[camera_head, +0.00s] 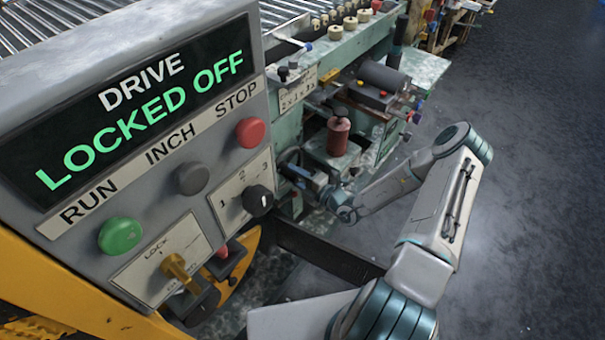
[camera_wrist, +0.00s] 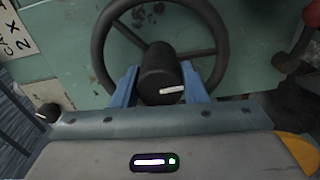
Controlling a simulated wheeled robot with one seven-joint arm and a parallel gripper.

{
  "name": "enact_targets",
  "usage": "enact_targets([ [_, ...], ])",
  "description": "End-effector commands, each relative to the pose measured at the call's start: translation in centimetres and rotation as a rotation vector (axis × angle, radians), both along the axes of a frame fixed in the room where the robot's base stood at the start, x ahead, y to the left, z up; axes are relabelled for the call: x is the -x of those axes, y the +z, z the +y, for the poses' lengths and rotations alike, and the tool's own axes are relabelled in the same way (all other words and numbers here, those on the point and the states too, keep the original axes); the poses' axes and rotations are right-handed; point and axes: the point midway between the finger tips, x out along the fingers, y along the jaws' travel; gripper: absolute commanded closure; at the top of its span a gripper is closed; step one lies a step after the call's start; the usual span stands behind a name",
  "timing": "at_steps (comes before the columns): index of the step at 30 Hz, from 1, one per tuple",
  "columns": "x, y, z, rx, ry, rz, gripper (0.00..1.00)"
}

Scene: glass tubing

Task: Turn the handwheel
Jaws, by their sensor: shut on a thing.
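The black handwheel (camera_wrist: 221,40) shows in the wrist view, in front of a worn green machine face. Its top is cut off by the frame edge. A thick black cylindrical handle (camera_wrist: 158,68) with a pale mark stands out toward the camera at the lower part of the wheel. My gripper (camera_wrist: 160,84) has its two blue fingers on either side of this handle, shut on it. In the head view my gripper (camera_head: 304,176) is at the machine's side, low beside the control panel. The handwheel there is small and mostly hidden.
The control panel (camera_head: 150,130) at left reads "DRIVE LOCKED OFF", with green, grey and red buttons and a yellow key (camera_head: 177,268). A red cylinder (camera_head: 338,136) stands near my wrist. A red lever (camera_wrist: 300,45) is at right in the wrist view. Open floor (camera_head: 530,180) lies right.

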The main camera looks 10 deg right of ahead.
Motion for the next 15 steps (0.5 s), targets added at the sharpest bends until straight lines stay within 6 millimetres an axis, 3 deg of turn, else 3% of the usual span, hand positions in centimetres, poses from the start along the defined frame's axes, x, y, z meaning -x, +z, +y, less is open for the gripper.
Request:
enact_targets([
  [10, 0.06, -0.10, -0.04, 0.001, 0.000, 0.003, 1.00],
  [11, 0.06, -0.10, -0.04, 0.001, 0.000, 0.003, 0.52],
  [12, 0.05, -0.10, -0.05, 0.001, 0.000, 0.003, 0.41],
  [15, 0.05, -0.07, -0.03, 0.001, 0.000, 0.002, 0.39],
])
